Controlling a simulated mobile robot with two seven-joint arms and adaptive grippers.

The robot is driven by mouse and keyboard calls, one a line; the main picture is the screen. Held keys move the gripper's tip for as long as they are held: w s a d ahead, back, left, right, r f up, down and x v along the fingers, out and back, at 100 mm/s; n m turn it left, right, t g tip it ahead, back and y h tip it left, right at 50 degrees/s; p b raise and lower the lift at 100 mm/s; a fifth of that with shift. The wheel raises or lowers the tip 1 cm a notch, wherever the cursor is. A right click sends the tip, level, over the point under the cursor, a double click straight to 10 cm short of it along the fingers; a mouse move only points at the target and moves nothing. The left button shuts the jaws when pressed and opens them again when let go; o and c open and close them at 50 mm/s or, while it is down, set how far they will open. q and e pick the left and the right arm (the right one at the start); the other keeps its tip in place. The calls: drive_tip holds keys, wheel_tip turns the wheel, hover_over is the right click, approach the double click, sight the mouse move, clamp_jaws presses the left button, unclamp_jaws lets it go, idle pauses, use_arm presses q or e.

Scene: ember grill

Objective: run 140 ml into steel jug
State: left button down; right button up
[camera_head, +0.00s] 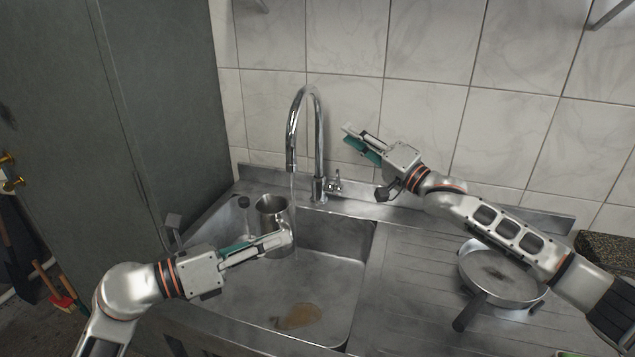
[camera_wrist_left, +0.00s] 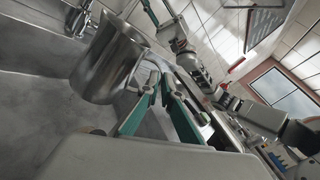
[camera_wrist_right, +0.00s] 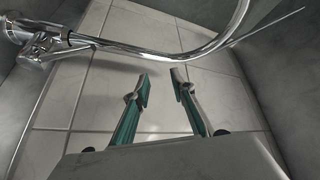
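The steel jug (camera_head: 270,211) is held upright in the sink basin, below and slightly left of the tap spout; it also shows in the left wrist view (camera_wrist_left: 105,62). My left gripper (camera_head: 284,240) is closed at the jug's handle side. The chrome tap (camera_head: 318,130) has a thin stream of water (camera_head: 293,190) falling from its spout near the jug's right rim. I cannot tell whether it all enters the jug, and the water level is hidden. The tap lever (camera_head: 336,182) is right of the tap base. My right gripper (camera_head: 349,136) is open and empty, above and right of the lever.
The steel sink (camera_head: 335,290) has a brownish patch (camera_head: 299,317) on its floor. A tiled wall (camera_head: 430,60) stands behind, and a dark cabinet (camera_head: 165,90) rises at the left.

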drive_tip(key=s+d+f+n+g+y, duration=0.1)
drive_tip(key=s+d+f+n+y, duration=0.2)
drive_tip(key=n, duration=0.7)
drive_tip(key=n+g+h, duration=0.1)
drive_tip(key=n+g, duration=0.4)
drive_tip(key=n, duration=0.6)
approach(338, 175)
drive_tip(key=x, duration=1)
drive_tip(key=shift+w+d+f, duration=0.1)
drive_tip(key=shift+w+f, duration=0.2)
drive_tip(key=shift+w, duration=0.2)
drive_tip(key=shift+t, duration=0.3)
clamp_jaws()
